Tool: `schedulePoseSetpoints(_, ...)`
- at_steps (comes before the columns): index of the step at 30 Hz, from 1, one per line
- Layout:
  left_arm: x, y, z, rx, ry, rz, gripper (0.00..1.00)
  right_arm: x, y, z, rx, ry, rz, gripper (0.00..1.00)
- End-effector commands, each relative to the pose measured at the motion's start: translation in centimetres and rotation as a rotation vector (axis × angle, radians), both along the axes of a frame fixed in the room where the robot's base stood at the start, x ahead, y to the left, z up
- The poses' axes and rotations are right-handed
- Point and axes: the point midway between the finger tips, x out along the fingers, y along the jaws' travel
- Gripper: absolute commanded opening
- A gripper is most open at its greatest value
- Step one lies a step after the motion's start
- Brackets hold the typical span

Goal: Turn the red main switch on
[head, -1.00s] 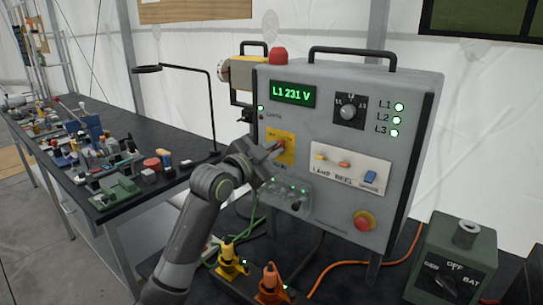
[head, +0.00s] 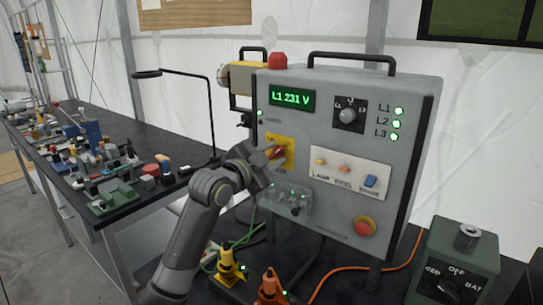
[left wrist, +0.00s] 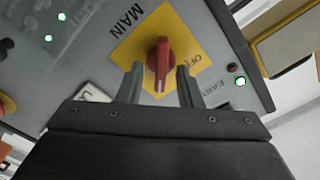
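The red main switch (head: 276,153) is a red handle on a yellow plate (head: 290,146) at the left of the grey panel. In the left wrist view the red handle (left wrist: 160,60) stands out from the yellow plate (left wrist: 137,52), between the words MAIN and OFF. My left gripper (head: 272,163) is at the switch and partly hides it in the head view. In the left wrist view its two fingers (left wrist: 159,85) are apart, one on each side of the handle, with gaps showing. My right gripper is not in view.
The panel carries a green display (head: 293,98) reading L1 231 V, a black knob (head: 348,116), a lamp strip (head: 345,174) and a red-and-yellow button (head: 364,226). Yellow (head: 227,262) and orange (head: 270,287) connectors stand below. A green box (head: 455,265) stands at right.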

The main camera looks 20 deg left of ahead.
Motion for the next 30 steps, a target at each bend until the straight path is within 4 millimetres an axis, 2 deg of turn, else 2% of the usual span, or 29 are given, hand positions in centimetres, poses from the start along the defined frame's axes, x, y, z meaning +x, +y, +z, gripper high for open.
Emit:
schedulePoseSetpoints(9, -0.1, 0.0, 0.1, 0.000, -0.001, 0.000, 0.33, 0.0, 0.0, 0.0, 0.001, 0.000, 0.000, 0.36)
schedulePoseSetpoints(14, -1.3, 0.6, -0.1, -0.001, -0.002, 0.001, 0.33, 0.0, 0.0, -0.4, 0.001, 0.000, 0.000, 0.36)
schedulePoseSetpoints(30, -11.0, 4.0, -0.1, 0.006, -0.003, 0.002, 0.33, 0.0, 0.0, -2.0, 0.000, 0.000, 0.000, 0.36)
